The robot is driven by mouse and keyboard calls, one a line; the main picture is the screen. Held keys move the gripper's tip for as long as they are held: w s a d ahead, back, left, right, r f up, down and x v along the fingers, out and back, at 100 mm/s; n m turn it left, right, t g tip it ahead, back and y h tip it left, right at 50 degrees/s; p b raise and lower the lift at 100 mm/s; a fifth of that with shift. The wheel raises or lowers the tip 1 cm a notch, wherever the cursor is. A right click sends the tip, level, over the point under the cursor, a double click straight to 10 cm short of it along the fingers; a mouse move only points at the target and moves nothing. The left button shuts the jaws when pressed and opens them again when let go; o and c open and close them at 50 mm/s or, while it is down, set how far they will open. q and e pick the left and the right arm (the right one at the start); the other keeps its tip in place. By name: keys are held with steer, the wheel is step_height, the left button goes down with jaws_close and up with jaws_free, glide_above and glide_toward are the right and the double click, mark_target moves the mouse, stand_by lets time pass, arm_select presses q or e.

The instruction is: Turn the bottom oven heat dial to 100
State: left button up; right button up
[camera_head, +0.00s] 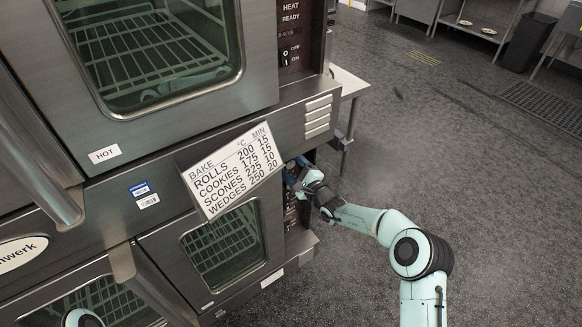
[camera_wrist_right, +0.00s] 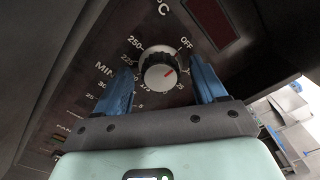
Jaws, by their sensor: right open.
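My right gripper (camera_head: 297,173) is at the bottom oven's side panel (camera_head: 291,214) in the head view. Its blue fingers are open, one on each side of the dial; contact cannot be told. My left gripper is out of view.
The bottom oven door (camera_head: 225,245) is closed, left of the panel. A bake chart (camera_head: 233,172) hangs above it and partly covers the oven front. The top oven (camera_head: 150,60) is above. Another dial's MIN scale (camera_wrist_right: 104,75) is beside the heat dial. Open floor (camera_head: 480,200) lies to the right.

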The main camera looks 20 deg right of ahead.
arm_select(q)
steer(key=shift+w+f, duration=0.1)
arm_select(e)
steer(key=shift+w+a, duration=0.1)
steer(key=shift+w, duration=0.2)
steer(key=shift+c, duration=0.3)
steer(key=c, duration=1)
steer(key=m+p, duration=0.1)
steer(key=m, duration=0.2)
steer(key=shift+m, duration=0.3)
steer(key=m+p, duration=0.1)
steer(key=m, duration=0.3)
steer(key=shift+r+m, duration=0.1)
steer(key=shift+m, duration=0.2)
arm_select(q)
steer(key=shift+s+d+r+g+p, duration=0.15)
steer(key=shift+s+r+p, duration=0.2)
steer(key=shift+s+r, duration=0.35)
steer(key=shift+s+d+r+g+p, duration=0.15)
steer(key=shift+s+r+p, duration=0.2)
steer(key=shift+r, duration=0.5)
arm_select(e)
steer(key=shift+m, duration=1.8)
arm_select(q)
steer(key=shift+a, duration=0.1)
